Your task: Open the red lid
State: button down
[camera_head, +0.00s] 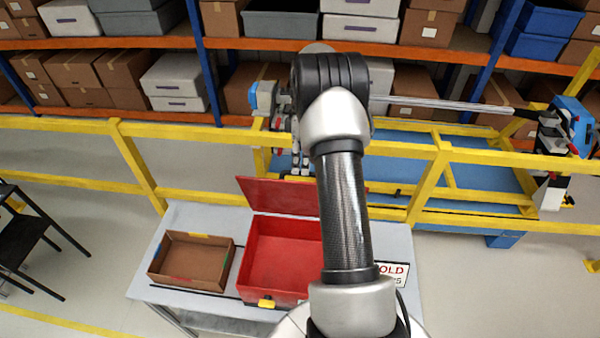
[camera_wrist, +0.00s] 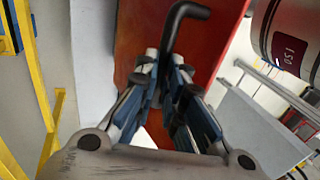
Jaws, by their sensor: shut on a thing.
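The red lid (camera_head: 278,196) stands raised at the far edge of the red box (camera_head: 285,262), whose inside is visible. Its right part is hidden behind my arm. My gripper (camera_head: 300,170) is at the lid's upper edge in the head view, partly covered by my arm. In the wrist view my gripper (camera_wrist: 168,78) has its fingers closed around a bent black handle (camera_wrist: 172,32). The handle lies against the red surface of the lid (camera_wrist: 134,40). The box has a yellow latch (camera_head: 266,303) on its front.
A shallow brown box (camera_head: 191,261) sits left of the red box on the grey table (camera_head: 185,216). A yellow railing (camera_head: 185,188) runs behind the table. A white sign (camera_head: 393,275) lies at the right, partly hidden. Shelves with boxes stand farther back.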

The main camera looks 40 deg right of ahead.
jog(key=shift+w+d+f, duration=0.35)
jog(key=shift+d+f, duration=0.25)
jog(key=shift+w+d+f, duration=0.35)
jog(key=shift+d+f, duration=0.2)
jog(key=c, duration=2)
grip_release()
jog(key=shift+c, duration=0.2)
jog(key=shift+o, duration=1.3)
jog(key=shift+w+d+f, duration=0.15)
jog(key=shift+w+d, duration=0.25)
jog(key=shift+w, duration=0.15)
jog(key=shift+o, duration=0.9)
jog(key=shift+s+a+r, duration=0.25)
jog(key=shift+a+r, duration=0.05)
jog(key=shift+r, duration=0.05)
jog(key=v, duration=1.2)
jog(key=shift+w, duration=0.15)
